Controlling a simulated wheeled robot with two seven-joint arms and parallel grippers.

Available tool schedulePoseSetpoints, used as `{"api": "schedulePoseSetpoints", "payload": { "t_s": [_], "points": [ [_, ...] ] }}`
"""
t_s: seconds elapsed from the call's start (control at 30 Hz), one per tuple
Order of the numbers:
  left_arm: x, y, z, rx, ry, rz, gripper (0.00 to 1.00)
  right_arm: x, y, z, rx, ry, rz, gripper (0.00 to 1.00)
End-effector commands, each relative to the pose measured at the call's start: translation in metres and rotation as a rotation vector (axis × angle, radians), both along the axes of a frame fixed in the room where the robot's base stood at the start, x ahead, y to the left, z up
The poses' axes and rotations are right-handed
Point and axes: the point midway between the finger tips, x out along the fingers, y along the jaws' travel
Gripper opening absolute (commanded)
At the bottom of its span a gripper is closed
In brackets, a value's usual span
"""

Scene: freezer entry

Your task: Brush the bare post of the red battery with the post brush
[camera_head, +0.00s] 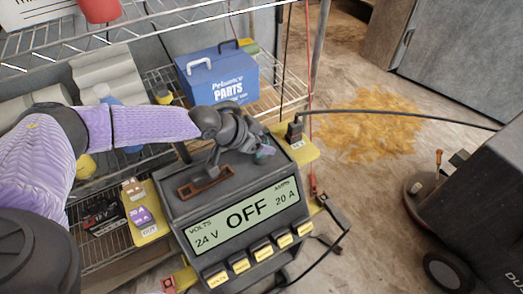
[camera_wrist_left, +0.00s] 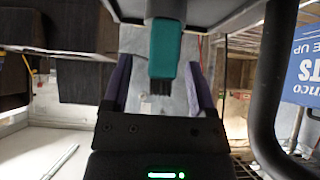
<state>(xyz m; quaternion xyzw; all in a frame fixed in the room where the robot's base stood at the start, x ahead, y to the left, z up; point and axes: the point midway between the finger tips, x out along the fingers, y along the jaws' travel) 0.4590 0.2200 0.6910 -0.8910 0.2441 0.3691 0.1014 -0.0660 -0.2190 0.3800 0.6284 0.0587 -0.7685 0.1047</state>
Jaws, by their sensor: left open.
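My left gripper (camera_head: 262,151) is over the top right of the grey charger (camera_head: 243,213), whose display reads OFF, 24 V, 20 A. In the left wrist view, its two purple fingers (camera_wrist_left: 160,66) stand apart. A teal block with dark bristles, which looks like the post brush (camera_wrist_left: 165,42), lies between them in the picture, with gaps on both sides. A bit of teal (camera_head: 266,152) also shows by the fingers in the head view. I cannot make out the red battery or its bare post. My right gripper is out of view.
A wire shelf holds a blue parts box (camera_head: 219,77) behind the charger. A reddish-brown frame (camera_head: 205,182) lies on the charger's top. Black and red cables run beside it. A dark wheeled machine (camera_head: 470,210) stands right; stained floor (camera_head: 370,115) lies open between.

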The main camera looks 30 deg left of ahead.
Motion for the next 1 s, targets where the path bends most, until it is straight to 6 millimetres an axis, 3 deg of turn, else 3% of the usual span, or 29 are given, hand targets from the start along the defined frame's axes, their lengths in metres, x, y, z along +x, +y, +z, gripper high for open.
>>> {"api": "schedulePoseSetpoints", "payload": {
  "t_s": [0.03,0.3,0.4,0.77,1.0],
  "points": [
    [0.0,0.0,0.001,0.0,0.0,0.0,0.74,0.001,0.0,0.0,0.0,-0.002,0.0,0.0],
    [0.0,0.0,0.001,0.0,0.0,0.0,0.16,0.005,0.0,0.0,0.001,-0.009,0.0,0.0],
    [0.0,0.0,0.001,0.0,0.0,0.0,0.0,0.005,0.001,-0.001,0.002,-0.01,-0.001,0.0],
    [0.0,0.0,0.007,-0.001,-0.002,0.0,0.0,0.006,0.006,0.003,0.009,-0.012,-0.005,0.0],
    [0.0,0.0,0.074,-0.001,-0.007,0.0,0.0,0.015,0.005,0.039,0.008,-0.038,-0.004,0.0]
  ]
}}
